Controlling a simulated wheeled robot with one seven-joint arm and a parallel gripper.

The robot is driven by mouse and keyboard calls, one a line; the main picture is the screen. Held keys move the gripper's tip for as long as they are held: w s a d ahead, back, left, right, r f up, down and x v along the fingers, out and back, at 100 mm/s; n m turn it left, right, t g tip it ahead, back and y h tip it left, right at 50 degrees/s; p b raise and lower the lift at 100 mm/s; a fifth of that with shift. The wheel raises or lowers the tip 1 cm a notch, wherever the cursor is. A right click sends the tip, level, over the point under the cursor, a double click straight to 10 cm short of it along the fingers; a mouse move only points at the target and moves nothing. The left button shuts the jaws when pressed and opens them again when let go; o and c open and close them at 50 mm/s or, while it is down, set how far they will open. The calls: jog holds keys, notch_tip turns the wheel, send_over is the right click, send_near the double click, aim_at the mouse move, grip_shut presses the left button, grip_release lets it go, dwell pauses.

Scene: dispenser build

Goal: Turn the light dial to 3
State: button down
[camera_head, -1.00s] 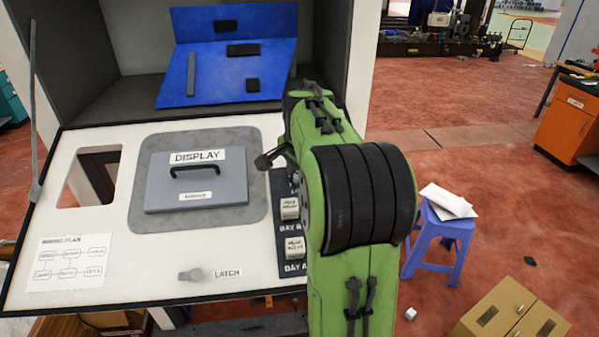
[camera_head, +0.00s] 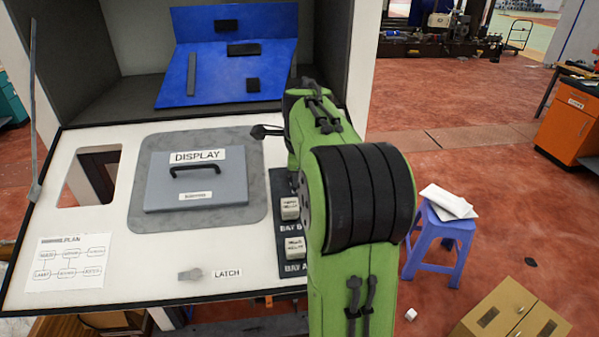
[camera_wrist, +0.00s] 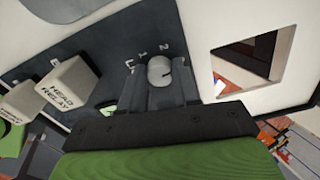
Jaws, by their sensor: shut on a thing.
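The light dial (camera_wrist: 158,71) is a small pale grey knob with a dark line on its face, at upper middle in the wrist view. The figures 1 and 2 show on the dark panel just beyond it; no 3 is legible. My gripper (camera_wrist: 160,88) is shut on the dial, one dark finger on each side. In the head view my green arm hides the dial and the fingers.
A white block marked HEAD RELAY (camera_wrist: 68,86) stands left of the fingers, with another block (camera_wrist: 20,108) further left. A square opening (camera_wrist: 253,62) lies to the right. The white console holds a grey DISPLAY lid (camera_head: 197,190) and a LATCH knob (camera_head: 190,275).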

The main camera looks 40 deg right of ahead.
jog(key=shift+m, duration=0.5)
jog(key=c, duration=0.8)
grip_release()
jog(key=p+v, duration=0.2)
jog(key=v, duration=1.3)
jog(key=shift+s+r+p, duration=0.2)
jog(key=shift+r+p, duration=0.15)
